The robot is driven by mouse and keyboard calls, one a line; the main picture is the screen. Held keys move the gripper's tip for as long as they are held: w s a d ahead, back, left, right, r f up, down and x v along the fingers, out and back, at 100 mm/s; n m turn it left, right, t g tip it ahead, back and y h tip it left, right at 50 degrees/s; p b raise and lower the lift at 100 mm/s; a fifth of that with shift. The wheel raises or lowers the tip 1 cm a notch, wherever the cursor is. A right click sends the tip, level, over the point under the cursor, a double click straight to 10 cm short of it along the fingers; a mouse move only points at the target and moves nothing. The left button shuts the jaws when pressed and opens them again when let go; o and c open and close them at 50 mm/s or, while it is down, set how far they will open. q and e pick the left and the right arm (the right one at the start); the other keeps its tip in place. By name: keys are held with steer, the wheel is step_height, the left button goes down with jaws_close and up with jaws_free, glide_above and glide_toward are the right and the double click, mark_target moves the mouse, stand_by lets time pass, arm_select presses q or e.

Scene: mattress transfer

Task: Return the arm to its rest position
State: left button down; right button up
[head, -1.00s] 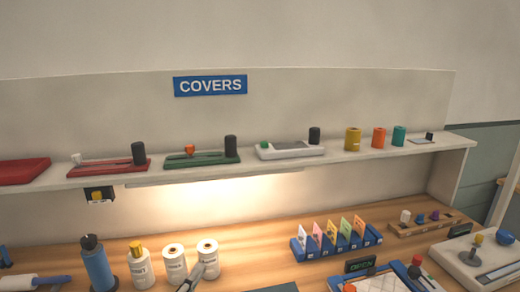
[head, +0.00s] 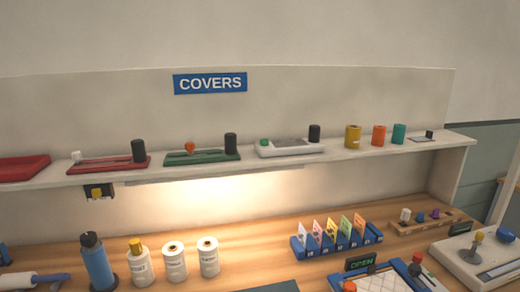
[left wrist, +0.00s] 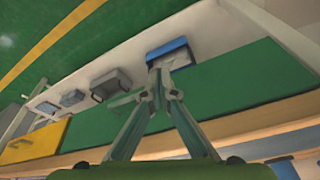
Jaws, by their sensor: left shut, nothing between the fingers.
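My left gripper (left wrist: 163,84) shows in the left wrist view, its two fingers brought together at the tips with nothing between them. It points at a white shelf or strip with a blue-edged item beyond the tips, over a green surface. No gripper of mine is in the head view. My right gripper does not show in either view.
A shelf under the COVERS sign (head: 210,84) holds a red tray (head: 24,168), a green device (head: 202,157) and a white device (head: 290,149). On the wooden bench below stand a blue bottle (head: 98,264), white bottles (head: 174,262) and a blue card rack (head: 337,243).

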arm_select(q)
steer(key=s+f+g+b, duration=0.1)
steer(key=s+f+b, duration=0.1)
steer(key=f, duration=1.1)
steer(key=s+f+b, duration=0.2)
steer(key=f, duration=1.2)
steer(key=s+a+f+b, duration=0.1)
steer(key=s+f+b, duration=0.1)
steer(key=s+f, duration=0.6)
steer(key=s+a+f+g+b, duration=0.1)
steer(key=s+a+f+b, duration=0.1)
steer(key=s+f, duration=0.6)
step_height(320, 180, down, 3)
steer(key=shift+b, duration=0.3)
